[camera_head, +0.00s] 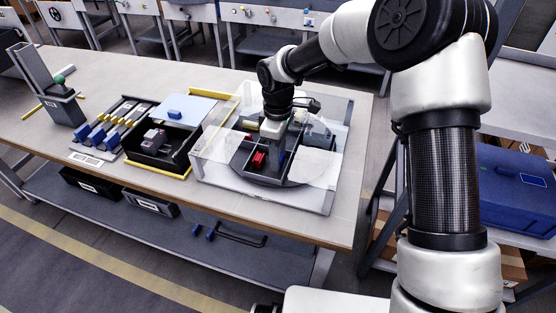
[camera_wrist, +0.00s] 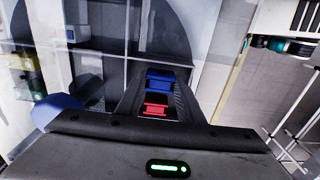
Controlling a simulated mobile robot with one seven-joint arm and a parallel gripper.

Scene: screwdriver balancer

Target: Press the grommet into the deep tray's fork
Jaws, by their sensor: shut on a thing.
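My gripper (camera_head: 270,132) reaches down inside a clear-walled enclosure (camera_head: 222,150), over a dark round plate (camera_head: 243,168). In the wrist view its dark fingers (camera_wrist: 158,95) frame a blue piece (camera_wrist: 163,77) and a red piece (camera_wrist: 155,108). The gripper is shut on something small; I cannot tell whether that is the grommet. In the head view a red part (camera_head: 259,160) sits on the plate just below the gripper. A black deep tray (camera_head: 146,153) with a grey part (camera_head: 155,138) in it stands left of the enclosure. I cannot make out a fork.
Yellow bars edge the tray area. The enclosure's clear walls stand close around my gripper. The table's back is mostly clear.

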